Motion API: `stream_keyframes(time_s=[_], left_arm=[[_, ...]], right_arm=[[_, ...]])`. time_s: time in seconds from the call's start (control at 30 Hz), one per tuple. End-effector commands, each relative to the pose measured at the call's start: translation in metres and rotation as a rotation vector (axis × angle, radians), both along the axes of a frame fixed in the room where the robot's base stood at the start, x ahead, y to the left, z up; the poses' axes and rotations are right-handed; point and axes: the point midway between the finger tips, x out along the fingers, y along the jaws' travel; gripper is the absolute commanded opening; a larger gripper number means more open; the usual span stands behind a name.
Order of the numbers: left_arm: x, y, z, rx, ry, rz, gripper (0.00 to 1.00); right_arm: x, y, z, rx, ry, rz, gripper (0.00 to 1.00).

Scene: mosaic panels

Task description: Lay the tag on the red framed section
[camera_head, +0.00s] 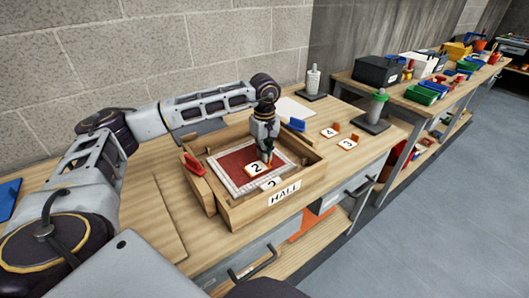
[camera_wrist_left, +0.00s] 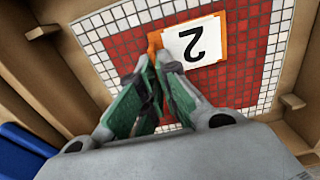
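The tag (camera_head: 256,168) is a white plate with a black 2 and an orange edge. It is over the red part of the mosaic panel (camera_head: 231,163), which has a white tile border and lies in a wooden tray (camera_head: 246,211) marked HALL. My left gripper (camera_head: 269,163) reaches down at the tag's edge. In the left wrist view its green fingers (camera_wrist_left: 158,62) close on the tag's orange tab (camera_wrist_left: 155,41), and the tag (camera_wrist_left: 196,43) shows over red tiles. I cannot tell whether the tag touches the tiles. My right gripper is not in view.
Tags 4 (camera_head: 329,132) and 3 (camera_head: 347,143) lie right of the tray. A red clamp-like piece (camera_head: 194,165) and a blue one (camera_head: 296,125) sit at the tray's sides.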

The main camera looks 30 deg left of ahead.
Motion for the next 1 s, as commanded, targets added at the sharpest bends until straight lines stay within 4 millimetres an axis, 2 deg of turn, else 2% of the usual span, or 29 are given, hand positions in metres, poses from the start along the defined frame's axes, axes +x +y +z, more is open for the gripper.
stream_keyframes(time_s=[0.3, 0.4, 0.5, 1.0], left_arm=[[0.0, 0.0, -0.004, 0.0, 0.0, 0.0, 0.0], [0.0, 0.0, -0.003, 0.0, 0.0, 0.0, 0.16], [0.0, 0.0, -0.003, 0.0, 0.0, 0.0, 0.27], [0.0, 0.0, 0.001, 0.0, -0.001, 0.0, 0.27]], right_arm=[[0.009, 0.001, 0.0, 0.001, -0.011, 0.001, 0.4], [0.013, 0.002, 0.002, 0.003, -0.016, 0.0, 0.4], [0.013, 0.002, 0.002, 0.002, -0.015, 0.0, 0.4], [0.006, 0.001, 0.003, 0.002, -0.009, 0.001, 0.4]])
